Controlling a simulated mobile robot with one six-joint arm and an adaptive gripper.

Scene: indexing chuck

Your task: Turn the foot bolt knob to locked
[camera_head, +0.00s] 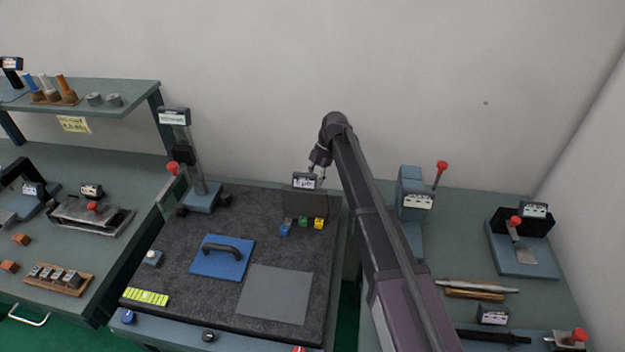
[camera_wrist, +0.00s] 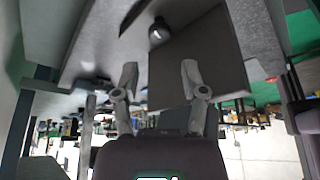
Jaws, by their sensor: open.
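My gripper (camera_head: 318,172) is at the back of the dark work mat, by a dark box with a white label (camera_head: 304,182). In the wrist view my gripper (camera_wrist: 159,78) has its two fingers spread, with nothing held between them. A dark round knob-like part (camera_wrist: 158,32) shows beyond the fingertips, apart from them. Along the bench's front edge are a blue knob (camera_head: 128,317), a black knob (camera_head: 208,336) and a red part cut by the frame edge (camera_head: 299,349). I cannot tell which is the foot bolt knob, nor read its setting.
A blue plate with a handle (camera_head: 221,258) and a grey square (camera_head: 275,294) lie on the mat (camera_head: 185,238). A post stand (camera_head: 200,198) is left of my gripper; a red-knobbed lever device (camera_head: 412,190) is right.

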